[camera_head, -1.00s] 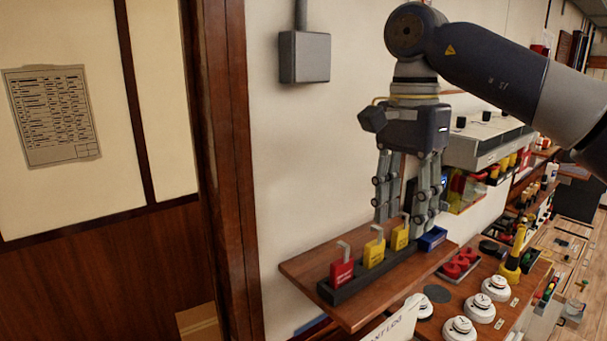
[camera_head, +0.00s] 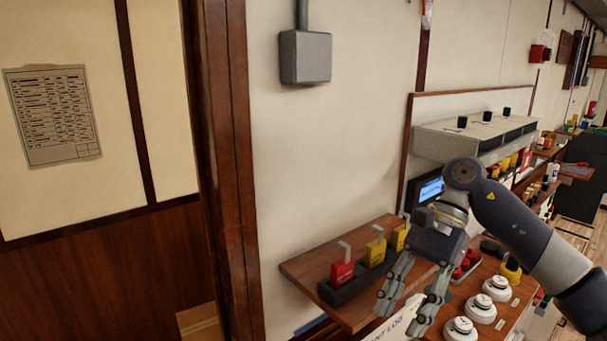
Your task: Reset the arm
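My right gripper (camera_head: 412,308) hangs fingers down in front of the wooden shelf, at the lower right of the view. Its two fingers are spread apart and I see nothing held between them. My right arm comes in from the right edge. A red padlock (camera_head: 342,271) and a yellow padlock (camera_head: 376,252) stand upright in a dark holder (camera_head: 347,290) on the shelf (camera_head: 308,268). Another yellow padlock (camera_head: 398,238) is partly hidden behind the gripper. My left gripper is not in view.
Round white devices (camera_head: 480,309) sit on the bench to the right of the gripper. A long grey cabinet (camera_head: 465,139) and a lit screen (camera_head: 431,188) are behind the arm. A grey box (camera_head: 305,57) is on the wall. The wall area above the shelf is clear.

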